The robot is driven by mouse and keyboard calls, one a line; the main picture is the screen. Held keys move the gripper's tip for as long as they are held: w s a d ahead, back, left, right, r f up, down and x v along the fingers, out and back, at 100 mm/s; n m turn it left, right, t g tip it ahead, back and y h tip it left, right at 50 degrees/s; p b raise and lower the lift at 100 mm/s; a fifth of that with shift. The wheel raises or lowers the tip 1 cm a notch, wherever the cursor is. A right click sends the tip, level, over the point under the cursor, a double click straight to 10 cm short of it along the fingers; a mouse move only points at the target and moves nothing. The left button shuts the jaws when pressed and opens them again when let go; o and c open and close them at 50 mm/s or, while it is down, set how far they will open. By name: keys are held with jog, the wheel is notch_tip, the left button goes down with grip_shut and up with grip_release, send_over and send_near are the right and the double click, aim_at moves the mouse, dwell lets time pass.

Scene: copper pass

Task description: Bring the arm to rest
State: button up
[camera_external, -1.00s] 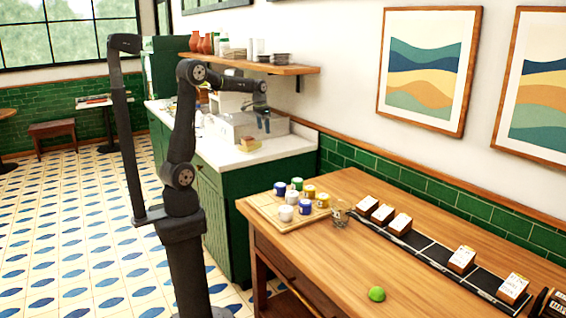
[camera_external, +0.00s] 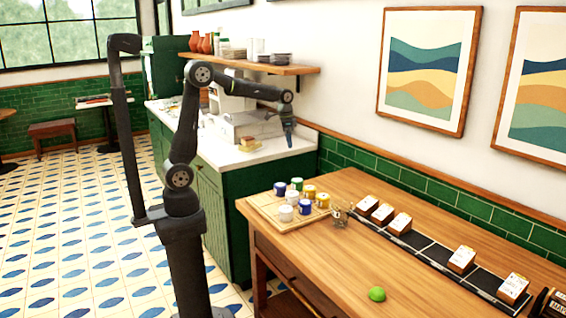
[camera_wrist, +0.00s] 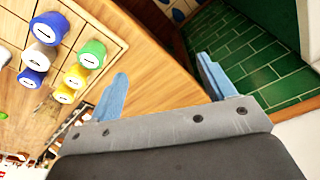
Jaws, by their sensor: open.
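My gripper (camera_external: 289,133) hangs in the air at the end of my raised arm, near the right end of the white counter. Its fingers point down. In the wrist view the two blue fingers of my gripper (camera_wrist: 165,95) are spread wide apart with nothing between them. Below it the wrist view shows the wooden table's edge and the green tiled wall.
The wooden table (camera_external: 345,265) bears a wooden board (camera_external: 268,208) with several coloured cups, a black strip (camera_external: 430,248) with small boxes, and a green ball (camera_external: 377,294). The white counter (camera_external: 222,152) holds a sandwich-like item (camera_external: 250,144). A shelf (camera_external: 270,68) is close above my forearm.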

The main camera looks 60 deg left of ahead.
jog(key=s+d+f+m, duration=0.1)
jog(key=s+d+m, duration=0.2)
jog(key=d, duration=0.9)
jog(key=s+d+f+m, duration=0.1)
jog(key=s+d+m, duration=0.2)
jog(key=d, duration=0.9)
jog(key=shift+s+f+h, duration=0.3)
jog(key=shift+s, duration=0.6)
jog(key=shift+o, duration=0.2)
jog(key=shift+d, duration=0.1)
